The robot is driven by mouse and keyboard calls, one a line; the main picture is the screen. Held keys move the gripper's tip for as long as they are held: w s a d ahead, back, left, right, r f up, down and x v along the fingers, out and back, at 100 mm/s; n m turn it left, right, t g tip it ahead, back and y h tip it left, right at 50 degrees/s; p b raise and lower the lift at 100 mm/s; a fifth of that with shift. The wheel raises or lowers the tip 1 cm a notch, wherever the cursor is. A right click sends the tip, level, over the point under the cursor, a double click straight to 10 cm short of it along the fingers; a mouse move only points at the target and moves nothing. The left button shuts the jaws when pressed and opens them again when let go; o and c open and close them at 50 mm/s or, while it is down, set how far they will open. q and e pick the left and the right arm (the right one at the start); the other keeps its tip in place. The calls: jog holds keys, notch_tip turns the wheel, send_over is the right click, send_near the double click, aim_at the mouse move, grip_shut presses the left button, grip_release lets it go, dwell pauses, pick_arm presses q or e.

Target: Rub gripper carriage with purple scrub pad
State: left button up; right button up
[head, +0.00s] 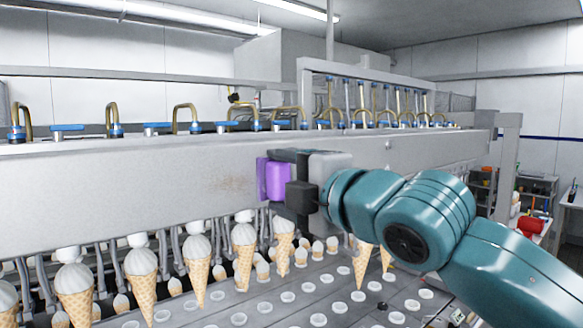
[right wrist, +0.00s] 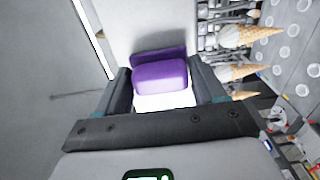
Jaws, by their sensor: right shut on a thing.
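The gripper carriage (head: 120,190) is a long grey beam running across the head view, with a faint brownish patch (head: 238,184) on its face. My right gripper (head: 288,180) is at the front of this face, just right of the patch. It is shut on the purple scrub pad (head: 278,182), which also shows between the two fingers in the right wrist view (right wrist: 160,76). A white part (right wrist: 165,102) lies behind the purple. The pad's darker purple side faces the carriage; I cannot tell for certain whether it touches. My left gripper is not in view.
Several ice cream cones (head: 141,275) hang in a row under the carriage. Below is a grey plate (head: 262,312) with round white-rimmed holes. Hoses and blue fittings (head: 185,125) line the carriage top. A side table with a red item (head: 530,225) stands at right.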

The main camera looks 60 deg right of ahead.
jog(key=shift+w+a+p, duration=0.25)
jog(key=shift+a+p, duration=0.5)
jog(key=shift+w+a+p, duration=0.25)
jog(key=shift+a+p, duration=0.5)
jog(key=shift+w+a+p, duration=0.2)
jog(key=shift+w+a, duration=0.05)
jog(key=shift+a, duration=0.55)
jog(key=shift+w+a+p, duration=0.15)
jog(key=shift+w+a, duration=0.1)
jog(key=shift+a, duration=0.55)
jog(key=shift+w+a, duration=0.3)
jog(key=shift+a, duration=0.65)
jog(key=shift+w+a, duration=0.25)
jog(key=shift+a, duration=0.65)
jog(key=p, duration=0.2)
send_near(204, 187)
jog(key=shift+d, duration=0.1)
